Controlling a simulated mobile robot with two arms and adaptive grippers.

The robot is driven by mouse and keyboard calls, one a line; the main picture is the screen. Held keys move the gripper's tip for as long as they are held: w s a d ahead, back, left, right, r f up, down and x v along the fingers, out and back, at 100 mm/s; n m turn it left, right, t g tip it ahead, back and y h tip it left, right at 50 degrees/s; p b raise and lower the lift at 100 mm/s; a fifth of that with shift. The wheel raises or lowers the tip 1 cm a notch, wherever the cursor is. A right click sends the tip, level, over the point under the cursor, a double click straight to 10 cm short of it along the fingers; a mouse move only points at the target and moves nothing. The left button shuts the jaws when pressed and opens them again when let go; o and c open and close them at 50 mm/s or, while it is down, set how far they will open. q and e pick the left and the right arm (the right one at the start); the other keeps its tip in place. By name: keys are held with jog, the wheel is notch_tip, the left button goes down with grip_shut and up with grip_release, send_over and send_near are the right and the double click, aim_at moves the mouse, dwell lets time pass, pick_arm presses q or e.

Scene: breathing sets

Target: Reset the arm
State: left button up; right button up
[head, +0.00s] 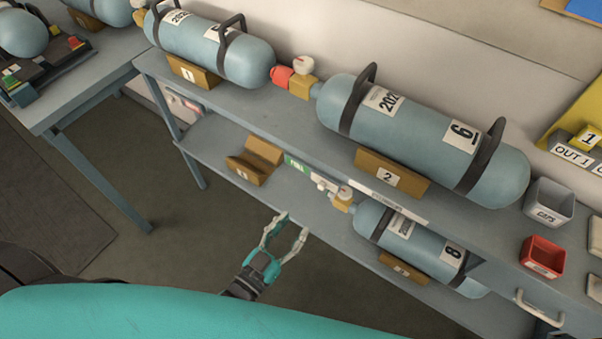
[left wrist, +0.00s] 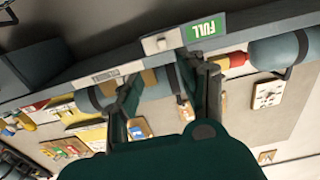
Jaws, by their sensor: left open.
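My left gripper (head: 284,240) is open and empty. In the head view it stands in front of the lower shelf, left of the cylinder with label 8 (head: 412,238). In the left wrist view its two dark fingers (left wrist: 165,85) are spread apart with nothing between them. My right gripper is not in view.
A bench (head: 240,112) carries a cylinder on cradle 1 (head: 235,55) and cylinder 6 on cradle 2 (head: 430,135). An empty wooden cradle (head: 255,160) sits on the lower shelf. A grey CAPS bin (head: 548,203) and red bin (head: 541,257) stand right. Open floor (head: 180,235) lies left of the gripper.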

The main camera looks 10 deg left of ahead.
pick_arm(q)
jog(key=s+a+f+g+y, duration=0.1)
jog(key=s+a+f+g, duration=0.1)
jog(key=f, duration=0.6)
jog(key=s+a+f+g+y, duration=0.1)
jog(key=s+a+f+g, duration=0.15)
jog(key=f, duration=0.55)
jog(key=s+a+f+g+y, duration=0.1)
jog(key=s+f+g, duration=0.2)
jog(key=f, duration=0.6)
jog(key=s+a+f+g+y, duration=0.1)
jog(key=s+a+f+g, duration=0.2)
jog(key=s+f, duration=0.4)
jog(key=s+a+f+n+g+y, duration=0.1)
jog(key=s+a+f+g, duration=0.3)
jog(key=s+f, duration=0.4)
jog(key=s+g+y, duration=0.1)
jog(key=s, duration=0.5)
jog(key=shift+a+f+n, duration=0.15)
jog(key=shift+f+n, duration=0.05)
jog(key=shift+n, duration=0.1)
jog(key=shift+g, duration=0.25)
